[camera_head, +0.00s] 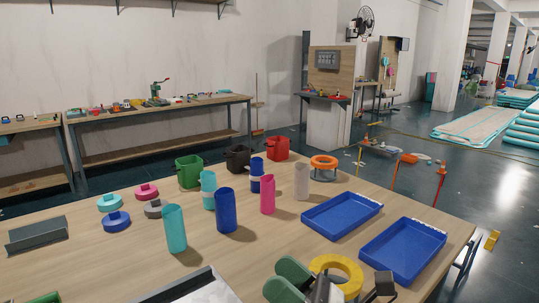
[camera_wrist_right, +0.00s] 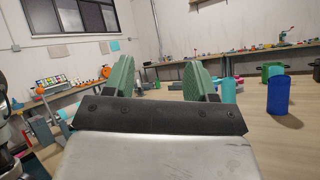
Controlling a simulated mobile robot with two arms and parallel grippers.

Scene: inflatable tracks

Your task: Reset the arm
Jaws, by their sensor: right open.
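My right gripper (camera_head: 285,279) is at the front edge of the head view, above the table (camera_head: 120,260). Its two green finger pads are apart. In the right wrist view my right gripper (camera_wrist_right: 160,78) also shows both green pads spread, with nothing between them. In the head view it is just left of a yellow ring (camera_head: 350,268) and partly overlaps it in the picture; whether they touch cannot be told. My left gripper cannot be made out.
Two blue trays (camera_head: 342,214) (camera_head: 402,250) lie at the table's right. Upright cylinders, including a teal one (camera_head: 174,229), a blue one (camera_head: 226,211) and a pink one (camera_head: 267,195), stand mid-table. Green (camera_head: 189,171), black (camera_head: 238,158) and red (camera_head: 278,148) bins stand behind.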

